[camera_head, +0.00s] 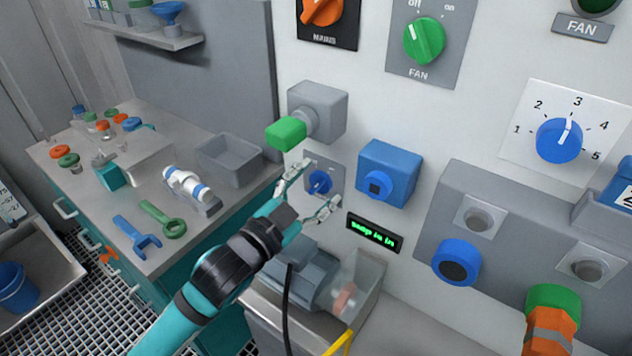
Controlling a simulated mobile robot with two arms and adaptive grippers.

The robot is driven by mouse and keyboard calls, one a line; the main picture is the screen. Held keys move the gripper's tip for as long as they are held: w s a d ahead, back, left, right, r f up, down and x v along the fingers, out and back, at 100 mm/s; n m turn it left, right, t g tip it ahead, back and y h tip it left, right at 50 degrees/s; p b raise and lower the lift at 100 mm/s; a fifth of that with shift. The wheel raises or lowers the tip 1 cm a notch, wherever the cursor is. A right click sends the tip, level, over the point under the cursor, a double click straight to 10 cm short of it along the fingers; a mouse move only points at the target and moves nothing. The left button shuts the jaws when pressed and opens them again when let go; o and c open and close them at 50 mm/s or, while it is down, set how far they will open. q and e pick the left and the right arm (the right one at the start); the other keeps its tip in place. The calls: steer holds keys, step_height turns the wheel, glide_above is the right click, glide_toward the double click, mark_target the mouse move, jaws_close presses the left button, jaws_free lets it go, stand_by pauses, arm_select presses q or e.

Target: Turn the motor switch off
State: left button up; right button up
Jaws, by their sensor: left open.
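A small blue rotary knob (319,181) sits on a grey plate on the light wall panel, and no label on it is readable. My left gripper (322,186) is open in front of it, one finger to its upper left and one to its lower right. I cannot tell whether the fingers touch it. An orange knob (321,9) on a black plate is cut by the top edge; its lettering is unclear. I cannot tell which knob is the motor switch. My right gripper is not in view.
A green fan knob (424,40), a blue numbered dial (559,139), a grey box with a green end (287,133) and a blue box (387,173) surround the gripper. A small display (375,233) is below. A bench (118,222) with tools stands left.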

arm_select(q)
steer(key=shift+w+d, duration=0.2)
steer(key=shift+w, duration=0.05)
steer(key=c, duration=1.1)
